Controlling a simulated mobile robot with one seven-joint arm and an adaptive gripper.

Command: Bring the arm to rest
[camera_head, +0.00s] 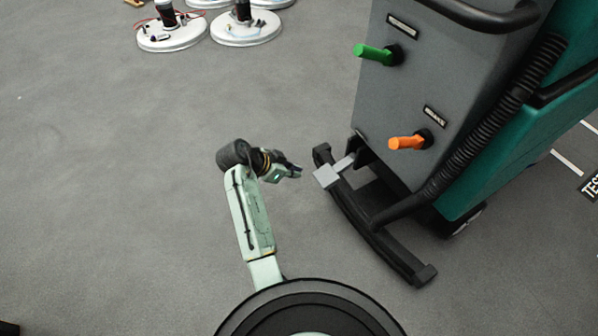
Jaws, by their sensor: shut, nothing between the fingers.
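My arm reaches up from my round base at the bottom middle of the head view. My gripper (297,171) is at its end, pointing right, shut with nothing seen in it. It is over the open floor, a little left of the grey pedal (328,176) of the scrubber machine; in the picture a small gap parts them. The scrubber machine (385,105) is grey and teal and fills the right side. It bears a green lever (373,53) and an orange lever (405,143), both pointing left, apart from my gripper.
A black curved squeegee bar (365,225) lies low along the machine's near side. Round white floor units (172,38) stand at the top left, and another (246,33) is beside them. The grey floor at left and middle is clear.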

